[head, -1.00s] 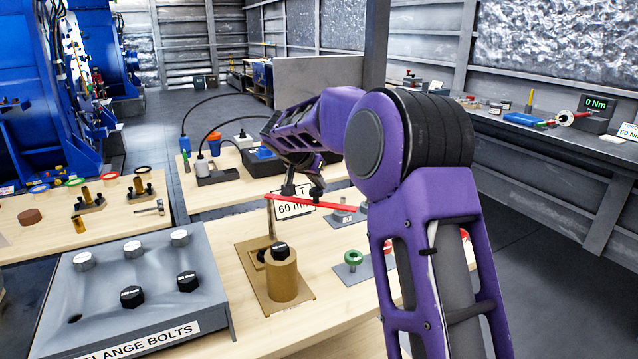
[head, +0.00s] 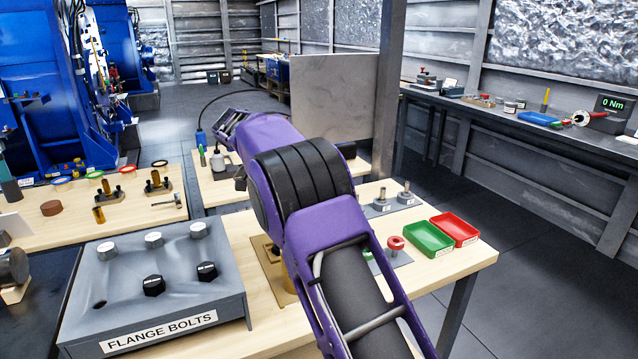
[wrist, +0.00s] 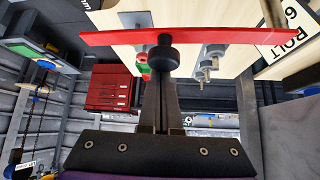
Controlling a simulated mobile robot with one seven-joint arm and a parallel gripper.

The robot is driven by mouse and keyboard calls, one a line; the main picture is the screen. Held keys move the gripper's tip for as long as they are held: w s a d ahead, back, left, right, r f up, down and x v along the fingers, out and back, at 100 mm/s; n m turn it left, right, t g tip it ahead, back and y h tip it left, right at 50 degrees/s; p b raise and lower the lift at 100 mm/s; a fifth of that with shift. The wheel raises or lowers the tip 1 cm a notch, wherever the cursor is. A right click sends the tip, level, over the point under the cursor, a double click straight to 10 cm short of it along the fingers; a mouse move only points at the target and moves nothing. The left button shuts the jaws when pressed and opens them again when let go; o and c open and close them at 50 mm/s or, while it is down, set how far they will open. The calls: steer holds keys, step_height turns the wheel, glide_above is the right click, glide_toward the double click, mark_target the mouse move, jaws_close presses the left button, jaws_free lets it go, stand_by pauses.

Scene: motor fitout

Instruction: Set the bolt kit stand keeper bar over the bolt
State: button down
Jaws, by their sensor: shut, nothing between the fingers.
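The red keeper bar (wrist: 210,38) stretches across the top of the wrist view, with a round black knob (wrist: 163,60) at its middle. A brownish post (wrist: 272,12) shows by the bar's right end. My gripper (wrist: 161,80) is shut and empty, its fingertips right at the knob; I cannot tell whether they touch it. In the head view the bolt kit stand's tan base (head: 262,246) is mostly behind my arm, with a bit of the black bolt head (head: 276,248) showing. The bar and my gripper are hidden there.
The grey flange bolts block (head: 130,290) stands at the front left. A green tray (head: 428,240) and a red tray (head: 455,230) lie at the table's right. A red-topped part (head: 396,244) and upright pins (head: 407,188) stand close right of my arm.

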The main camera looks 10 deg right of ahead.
steer(key=shift+s+a, duration=0.3)
steer(key=shift+a, duration=0.5)
steer(key=shift+s+a+p, duration=0.2)
steer(key=shift+a+p, duration=0.25)
steer(key=shift+a, duration=0.45)
steer(key=shift+a+f, duration=0.1)
steer(key=shift+a, duration=0.05)
steer(key=d, duration=0.1)
steer(key=d+r, duration=0.1)
steer(key=d, duration=0.1)
steer(key=shift+s+d+r, duration=0.1)
steer(key=shift+d+r, duration=0.15)
steer(key=shift+d, duration=0.15)
steer(key=w+p+v, duration=0.1)
steer(key=p+v, duration=0.1)
steer(key=v, duration=0.7)
steer(key=shift+w, duration=0.25)
